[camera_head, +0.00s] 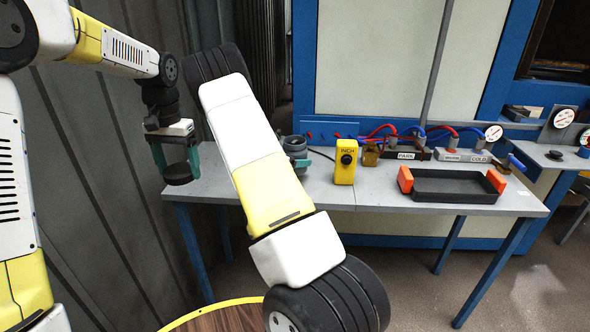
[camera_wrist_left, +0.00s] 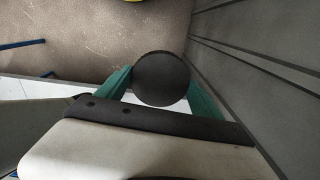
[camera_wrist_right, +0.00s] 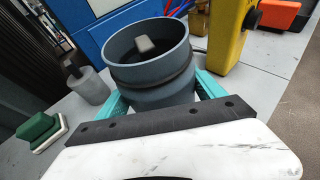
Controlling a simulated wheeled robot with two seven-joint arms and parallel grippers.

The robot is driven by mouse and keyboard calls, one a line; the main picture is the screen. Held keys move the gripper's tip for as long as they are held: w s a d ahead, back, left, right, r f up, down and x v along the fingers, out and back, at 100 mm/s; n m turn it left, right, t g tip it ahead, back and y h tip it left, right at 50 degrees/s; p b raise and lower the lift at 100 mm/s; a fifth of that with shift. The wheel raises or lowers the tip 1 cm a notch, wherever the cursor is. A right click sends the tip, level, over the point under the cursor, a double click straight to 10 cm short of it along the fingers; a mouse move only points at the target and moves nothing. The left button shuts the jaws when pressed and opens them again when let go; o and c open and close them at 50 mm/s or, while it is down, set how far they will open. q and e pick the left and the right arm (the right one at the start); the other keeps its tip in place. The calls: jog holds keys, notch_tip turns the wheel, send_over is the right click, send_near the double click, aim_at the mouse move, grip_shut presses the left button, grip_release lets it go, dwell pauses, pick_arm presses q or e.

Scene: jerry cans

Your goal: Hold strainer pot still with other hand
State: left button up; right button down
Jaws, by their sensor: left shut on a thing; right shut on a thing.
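The strainer pot (camera_wrist_right: 152,65) is a blue-grey round vessel with an open top, upright on the bench. A small pale block shows inside it. My right gripper (camera_wrist_right: 160,95) is shut on it, with teal fingers at either side. In the head view my right arm partly hides the pot (camera_head: 295,147). My left gripper (camera_head: 177,165) is shut on a dark round piece (camera_head: 178,180) in the air left of the bench. In the left wrist view the dark piece (camera_wrist_left: 161,79) shows as a black disc between the teal fingers.
The grey bench (camera_head: 385,202) carries a yellow INCH box (camera_head: 345,165), hoses with labelled blocks, and a black tray (camera_head: 455,187) with orange ends. A green block (camera_wrist_right: 40,130) and a grey cylinder (camera_wrist_right: 90,87) stand left of the pot. A ribbed wall is close to my left arm.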

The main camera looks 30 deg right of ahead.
jog(key=shift+f, duration=1.85)
jog(key=shift+f, duration=0.1)
grip_release()
jog(key=shift+f, duration=0.1)
